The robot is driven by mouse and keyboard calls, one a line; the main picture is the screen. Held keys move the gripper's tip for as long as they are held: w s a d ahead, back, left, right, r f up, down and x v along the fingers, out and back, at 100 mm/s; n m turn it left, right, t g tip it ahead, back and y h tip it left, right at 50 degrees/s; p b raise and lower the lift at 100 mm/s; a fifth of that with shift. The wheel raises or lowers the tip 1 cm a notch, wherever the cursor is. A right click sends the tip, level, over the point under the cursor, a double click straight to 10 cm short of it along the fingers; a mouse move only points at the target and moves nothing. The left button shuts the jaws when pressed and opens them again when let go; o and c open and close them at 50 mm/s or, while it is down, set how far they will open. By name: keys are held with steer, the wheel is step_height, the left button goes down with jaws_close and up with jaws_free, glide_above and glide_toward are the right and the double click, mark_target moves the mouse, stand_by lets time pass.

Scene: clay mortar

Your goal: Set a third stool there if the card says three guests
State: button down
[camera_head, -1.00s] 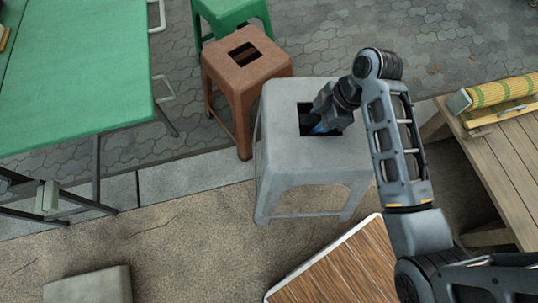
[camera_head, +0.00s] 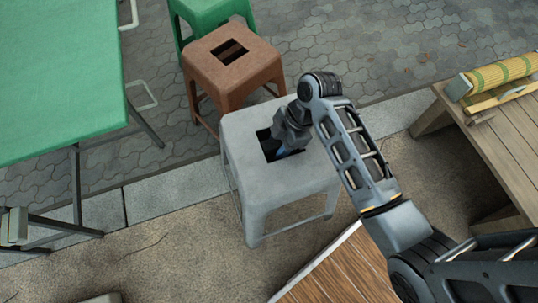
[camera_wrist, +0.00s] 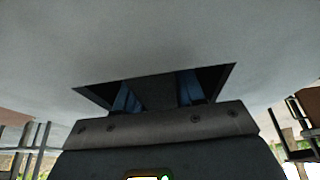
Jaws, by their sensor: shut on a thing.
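A grey stool (camera_head: 240,185) with a rectangular hole in its seat stands or hangs at the middle of the head view. My gripper (camera_head: 284,150) reaches down into that hole and is shut on the stool. In the wrist view the seat (camera_wrist: 160,40) fills the top, and my gripper's blue fingers (camera_wrist: 155,97) go into the dark hole. I cannot tell whether the stool's legs touch the ground. A brown stool (camera_head: 215,50) stands just behind it, and a green stool (camera_head: 205,12) behind that. No guest card is visible.
A green-topped table (camera_head: 60,80) is at the left, with metal legs and rails. A wooden bench (camera_head: 505,140) at the right bears a rolled yellow-green mat (camera_head: 502,76). A brown wooden top (camera_head: 335,275) lies low in front. Paving behind is partly clear.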

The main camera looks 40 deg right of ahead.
steer(key=shift+w+a+f, duration=0.35)
steer(key=shift+a, duration=0.15)
steer(key=shift+w+a+f, duration=0.3)
steer(key=shift+a, duration=0.2)
step_height(320, 180, down, 4)
steer(key=shift+b, duration=1)
steer(key=c, duration=0.7)
jaws_free()
steer(key=shift+s+f, duration=0.1)
steer(key=p+v, duration=0.3)
steer(key=v, duration=0.9)
